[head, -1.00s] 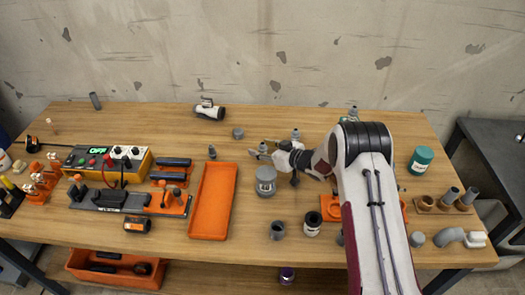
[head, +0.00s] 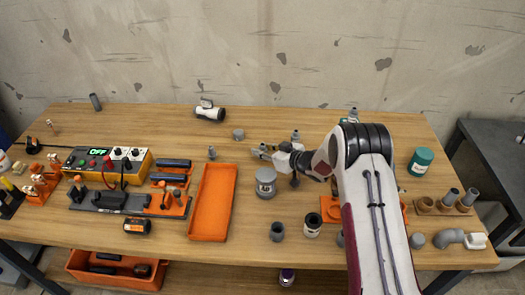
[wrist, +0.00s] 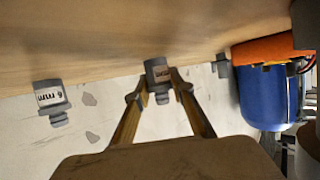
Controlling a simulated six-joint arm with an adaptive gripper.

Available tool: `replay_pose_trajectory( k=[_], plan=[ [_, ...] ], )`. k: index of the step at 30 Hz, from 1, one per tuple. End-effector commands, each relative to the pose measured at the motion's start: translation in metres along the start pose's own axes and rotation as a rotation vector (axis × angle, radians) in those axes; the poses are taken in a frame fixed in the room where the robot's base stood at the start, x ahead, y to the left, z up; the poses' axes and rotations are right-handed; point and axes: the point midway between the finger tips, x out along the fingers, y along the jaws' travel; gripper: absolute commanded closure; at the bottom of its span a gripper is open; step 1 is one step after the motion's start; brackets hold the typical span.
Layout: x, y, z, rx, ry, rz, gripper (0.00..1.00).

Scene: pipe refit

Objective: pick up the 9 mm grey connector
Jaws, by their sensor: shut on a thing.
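My gripper (head: 262,150) is shut on a small grey connector (wrist: 158,72), with one finger on each side of its body. In the wrist view it has a label too small to read. In the head view the connector is mostly hidden by the fingers, and I cannot tell whether it is clear of the table. A second grey connector (wrist: 50,98) with an "mm" label stands apart, at the left of the wrist view; its number is unclear. In the head view grey connectors also stand behind my wrist (head: 295,136) and left of my gripper (head: 212,152).
A grey jar (head: 266,183) stands just in front of my gripper. A white and black pipe piece (head: 209,113) is near the back edge. Wood is bare between them.

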Motion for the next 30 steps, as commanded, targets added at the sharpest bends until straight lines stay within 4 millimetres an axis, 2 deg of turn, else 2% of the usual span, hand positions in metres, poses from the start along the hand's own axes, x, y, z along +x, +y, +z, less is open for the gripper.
replay_pose_trajectory(
  k=[8,24,30],
  plan=[
    [-0.006,0.000,-0.014,-0.002,0.001,0.000,0.98],
    [-0.031,0.000,-0.076,-0.003,0.002,0.000,0.98],
    [-0.037,0.000,-0.089,-0.001,0.002,0.000,0.98]
  ],
)
